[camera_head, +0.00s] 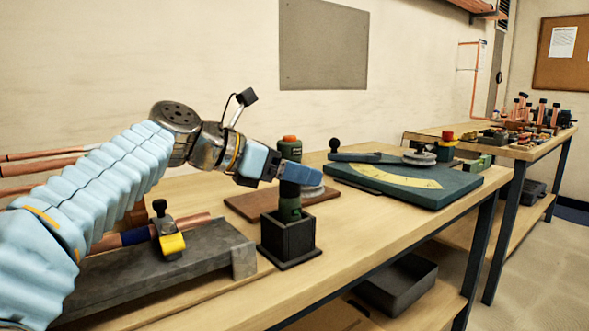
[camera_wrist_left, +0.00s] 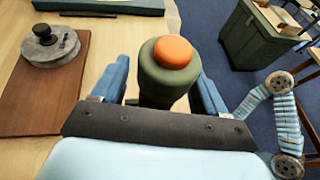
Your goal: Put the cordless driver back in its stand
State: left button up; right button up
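The cordless driver (camera_head: 290,210) is upright, dark green with an orange cap, its lower end inside the square black stand (camera_head: 287,241) near the table's front edge. How deep it sits is hidden by the stand's walls. My left gripper (camera_head: 298,173) is level with the driver's upper body, one finger on each side. In the left wrist view the driver (camera_wrist_left: 168,75) stands between the fingers, with a narrow strip of table showing beside the left finger, so the gripper looks open around it. The stand is hidden there. My right gripper is not in view.
A brown board (camera_head: 245,204) with a round grey piece (camera_wrist_left: 50,46) lies behind the stand. A grey fixture (camera_head: 160,275) with a copper pipe and yellow clamp is to the left. A green angle plate (camera_head: 420,187) is to the right. Bare tabletop (camera_head: 365,228) lies between.

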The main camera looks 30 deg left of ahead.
pick_arm(q)
jog(key=v, duration=1.3)
jog(key=shift+s+a+p, duration=0.15)
jog(key=shift+s+p, duration=0.15)
jog(key=shift+p, duration=0.15)
jog(key=shift+r, duration=0.15)
